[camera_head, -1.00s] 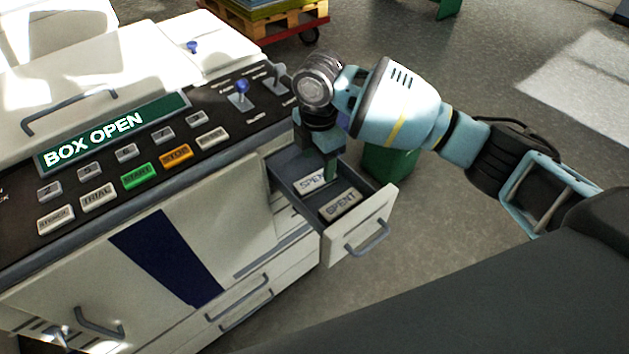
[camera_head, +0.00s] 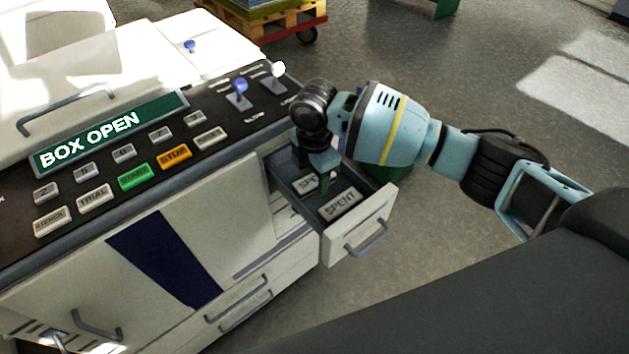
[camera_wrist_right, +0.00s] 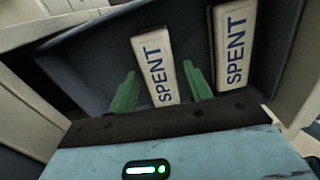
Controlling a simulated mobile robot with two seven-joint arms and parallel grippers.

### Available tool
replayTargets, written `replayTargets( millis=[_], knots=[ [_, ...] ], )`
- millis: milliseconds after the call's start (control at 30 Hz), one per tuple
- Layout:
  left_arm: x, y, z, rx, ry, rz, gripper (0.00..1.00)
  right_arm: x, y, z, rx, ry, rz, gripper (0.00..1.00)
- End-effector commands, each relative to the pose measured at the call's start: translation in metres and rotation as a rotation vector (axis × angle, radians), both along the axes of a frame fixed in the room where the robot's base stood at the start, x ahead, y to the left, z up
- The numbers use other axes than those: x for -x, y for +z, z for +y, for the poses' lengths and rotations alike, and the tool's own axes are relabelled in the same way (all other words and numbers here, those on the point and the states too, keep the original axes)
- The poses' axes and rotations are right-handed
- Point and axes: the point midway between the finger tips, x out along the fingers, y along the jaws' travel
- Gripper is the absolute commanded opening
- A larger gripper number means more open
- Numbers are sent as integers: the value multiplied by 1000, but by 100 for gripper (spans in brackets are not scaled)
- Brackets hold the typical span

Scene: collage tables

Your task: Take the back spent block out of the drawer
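The open drawer (camera_head: 361,235) holds two pale blocks marked SPENT. The back spent block (camera_head: 306,184) is partly hidden by my right gripper (camera_head: 325,178); the front spent block (camera_head: 340,205) shows clearly. In the right wrist view, the green fingers of my right gripper (camera_wrist_right: 161,90) stand open on either side of the back spent block (camera_wrist_right: 153,62). The front spent block (camera_wrist_right: 234,45) lies to the right, outside the fingers. My left gripper is out of view.
The drawer is in a pale machine with a sloped button panel (camera_head: 120,160) and a green BOX OPEN sign (camera_head: 110,132). The drawer's walls (camera_wrist_right: 283,75) stand close around the fingers. Open floor (camera_head: 480,230) lies right of the drawer.

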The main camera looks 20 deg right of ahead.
Motion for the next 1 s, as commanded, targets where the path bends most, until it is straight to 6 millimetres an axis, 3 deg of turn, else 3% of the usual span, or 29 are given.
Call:
replayTargets(
  millis=[33,267,567,1000],
  knots=[
    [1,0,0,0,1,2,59,0,0,0,0,0,0,43],
    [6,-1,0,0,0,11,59,0,0,0,0,0,0,13],
    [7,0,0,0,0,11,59,0,5,0,-1,0,-2,12],
    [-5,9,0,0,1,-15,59,-1,79,0,-1,-1,-5,12]
  ],
)
